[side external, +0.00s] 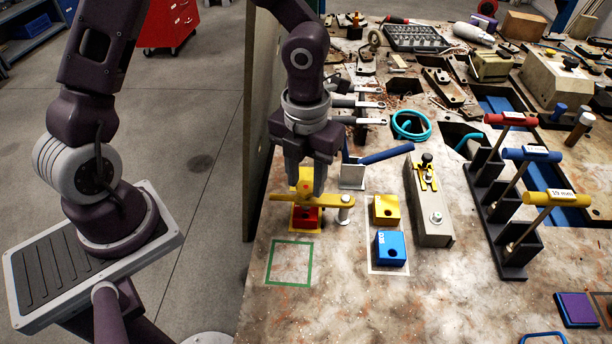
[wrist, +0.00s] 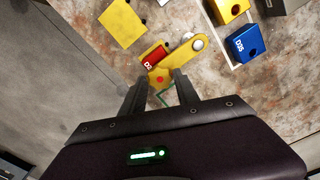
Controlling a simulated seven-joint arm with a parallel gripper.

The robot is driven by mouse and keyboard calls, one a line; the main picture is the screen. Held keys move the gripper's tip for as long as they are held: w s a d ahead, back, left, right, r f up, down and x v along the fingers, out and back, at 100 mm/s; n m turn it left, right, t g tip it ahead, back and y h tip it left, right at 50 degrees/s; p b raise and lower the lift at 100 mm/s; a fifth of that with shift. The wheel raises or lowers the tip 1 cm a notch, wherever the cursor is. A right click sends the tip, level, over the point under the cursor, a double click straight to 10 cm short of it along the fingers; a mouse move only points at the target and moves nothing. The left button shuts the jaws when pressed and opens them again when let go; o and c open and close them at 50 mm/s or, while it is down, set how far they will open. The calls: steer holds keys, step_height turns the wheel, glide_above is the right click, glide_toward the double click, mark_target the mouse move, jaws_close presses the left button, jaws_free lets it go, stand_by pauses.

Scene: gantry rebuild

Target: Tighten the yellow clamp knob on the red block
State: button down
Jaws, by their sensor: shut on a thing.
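A red block (side external: 306,219) sits on the worktable under a flat yellow clamp arm (side external: 330,201). The clamp arm runs right to a silver post (side external: 345,209). My gripper (side external: 305,191) points down over the left part of the clamp, its fingers shut on the yellow clamp knob. In the wrist view the knob (wrist: 159,78) shows between the fingertips with a red dot on top. The red block (wrist: 152,58) shows just beyond it, labelled D2. The fingers partly hide the knob in the side view.
A yellow block (side external: 386,209) and a blue block (side external: 390,247) stand to the right in a white outline. A green outline (side external: 290,262) in front is empty. A blue-handled lever (side external: 385,155) is close behind right. Three T-handled tools (side external: 548,198) stand in a black rack.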

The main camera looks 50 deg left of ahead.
mark_target(306, 187)
steer(key=shift+m, duration=2.1)
steer(key=c, duration=1.1)
jaws_free()
step_height(306, 187, up, 7)
steer(key=shift+r, duration=0.1)
